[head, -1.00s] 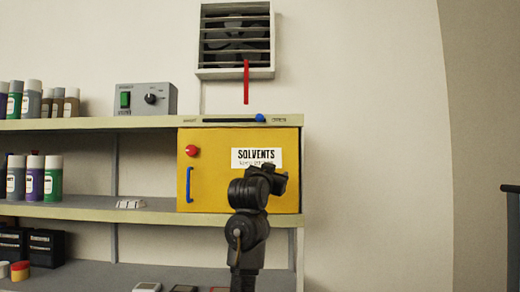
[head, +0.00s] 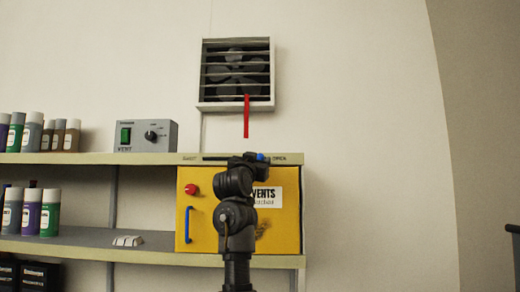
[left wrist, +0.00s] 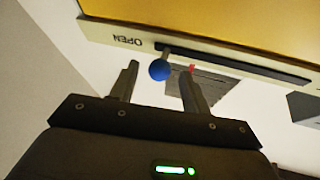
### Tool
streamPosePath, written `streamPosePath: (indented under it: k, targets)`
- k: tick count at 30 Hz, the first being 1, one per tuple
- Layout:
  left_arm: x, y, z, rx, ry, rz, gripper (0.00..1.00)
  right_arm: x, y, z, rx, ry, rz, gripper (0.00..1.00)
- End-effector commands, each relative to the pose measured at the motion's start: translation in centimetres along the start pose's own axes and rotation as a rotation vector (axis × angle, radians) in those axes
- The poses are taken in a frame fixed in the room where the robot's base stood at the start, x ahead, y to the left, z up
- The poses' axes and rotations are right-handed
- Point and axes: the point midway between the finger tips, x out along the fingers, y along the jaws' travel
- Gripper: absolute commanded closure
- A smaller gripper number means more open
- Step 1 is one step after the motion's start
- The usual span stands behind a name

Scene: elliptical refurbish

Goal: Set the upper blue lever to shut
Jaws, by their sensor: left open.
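The upper blue lever (head: 261,156) is a round blue knob on a dark slot along the upper shelf's front edge. In the left wrist view the knob (left wrist: 159,71) sits at the slot's end by the upside-down OPEN label (left wrist: 128,40). In the head view the SHUT label (head: 190,158) is at the slot's left end. My left gripper (head: 257,158) is at the shelf edge in front of the knob and partly hides it. In the left wrist view its open fingers (left wrist: 159,72) appear on both sides of the knob, with gaps. My right gripper is not in view.
Below the slot is a yellow solvents cabinet (head: 205,235) with a red knob (head: 192,190) and a blue handle (head: 188,224). A red strip (head: 246,118) hangs from the wall vent (head: 236,106) above. A grey control box (head: 146,138) and bottles stand left on the shelf.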

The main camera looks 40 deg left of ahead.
Motion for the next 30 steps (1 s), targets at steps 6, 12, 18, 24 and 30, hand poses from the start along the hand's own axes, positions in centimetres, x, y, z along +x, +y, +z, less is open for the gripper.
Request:
streamPosePath:
  k: [6,12,18,24,30]
  targets:
    - [2.6,0.0,-0.2,0.002,-0.002,0.001,0.53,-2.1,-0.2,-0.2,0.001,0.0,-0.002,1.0]
    - [3.1,0.0,0.1,0.001,0.0,0.001,0.53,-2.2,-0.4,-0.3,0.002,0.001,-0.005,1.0]
    - [3.0,0.1,0.1,0.001,0.0,0.001,0.56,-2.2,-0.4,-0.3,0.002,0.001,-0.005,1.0]
    - [3.0,0.1,0.1,0.001,0.0,0.001,0.82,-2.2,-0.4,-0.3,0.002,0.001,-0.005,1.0]
    - [3.0,0.1,0.1,0.001,0.0,0.001,1.0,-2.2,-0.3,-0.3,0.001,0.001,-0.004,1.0]
